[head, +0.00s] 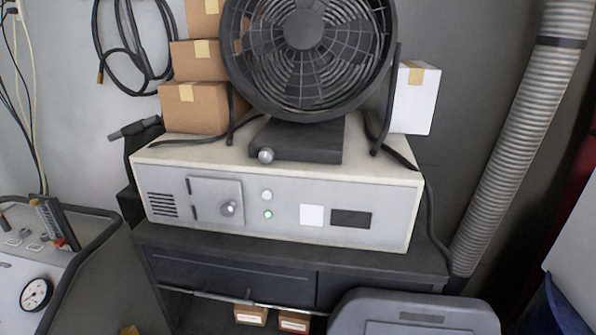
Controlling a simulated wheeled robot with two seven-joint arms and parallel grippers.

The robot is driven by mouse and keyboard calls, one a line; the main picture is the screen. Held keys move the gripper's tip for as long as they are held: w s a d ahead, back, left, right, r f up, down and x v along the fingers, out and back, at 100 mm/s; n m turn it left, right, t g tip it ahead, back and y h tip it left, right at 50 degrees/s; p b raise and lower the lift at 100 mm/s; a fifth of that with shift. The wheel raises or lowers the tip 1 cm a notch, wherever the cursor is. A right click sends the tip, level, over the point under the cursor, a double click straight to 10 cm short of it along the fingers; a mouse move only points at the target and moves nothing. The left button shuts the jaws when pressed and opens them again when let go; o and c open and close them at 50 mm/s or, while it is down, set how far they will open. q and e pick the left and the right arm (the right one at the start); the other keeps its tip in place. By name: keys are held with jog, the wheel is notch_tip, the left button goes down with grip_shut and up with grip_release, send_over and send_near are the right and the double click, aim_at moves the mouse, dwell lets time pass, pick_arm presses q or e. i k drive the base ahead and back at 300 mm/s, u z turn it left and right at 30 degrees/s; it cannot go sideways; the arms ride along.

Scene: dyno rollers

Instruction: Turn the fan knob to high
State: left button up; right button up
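A large black fan (304,32) stands on a white and grey control box. Its dark base (312,142) sits on the box's top. A small round silver-grey knob (265,155) is on the front left of the fan's base. Its setting marks are too small to read. The control box (385,212) has a small door panel with a round metal knob (228,208) on its front. A button and a lit green light (268,214) are right of that panel. Neither of my grippers is in view.
Cardboard boxes (195,107) are stacked left of the fan, and a white box (413,97) stands right of it. The control box rests on a dark cabinet (230,275). A ribbed hose (520,140) runs at the right. A gauge panel (36,294) is at the lower left.

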aim_at(266, 155)
jog(key=z, duration=1.5)
jog(key=k, duration=0.2)
jog(key=z, duration=1.35)
jog(key=k, duration=1.3)
jog(key=u, duration=0.8)
